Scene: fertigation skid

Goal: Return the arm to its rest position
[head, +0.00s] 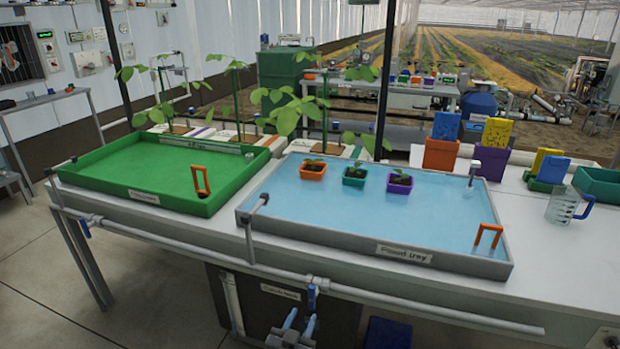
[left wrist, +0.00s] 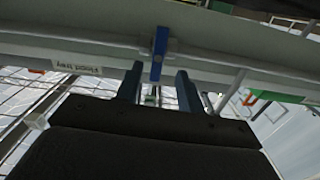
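My left gripper (head: 301,316) is low at the front of the bench in the head view, just below the white front pipe. In the left wrist view my left gripper (left wrist: 158,74) has its two fingers apart with nothing held between them. A blue valve handle (head: 311,296) on the pipe stands crosswise to it, close above the fingertips. The handle also shows in the left wrist view (left wrist: 159,48), ahead of the gap between the fingers; I cannot tell whether they touch. My right gripper is in neither view.
The grey flood tray (head: 404,251) holds blue water and several potted seedlings. A green tray (head: 128,193) stands left of it. The white front pipe (head: 400,300) runs along the bench edge. A dark tank (head: 345,318) is beneath. A measuring jug (head: 562,205) stands at right.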

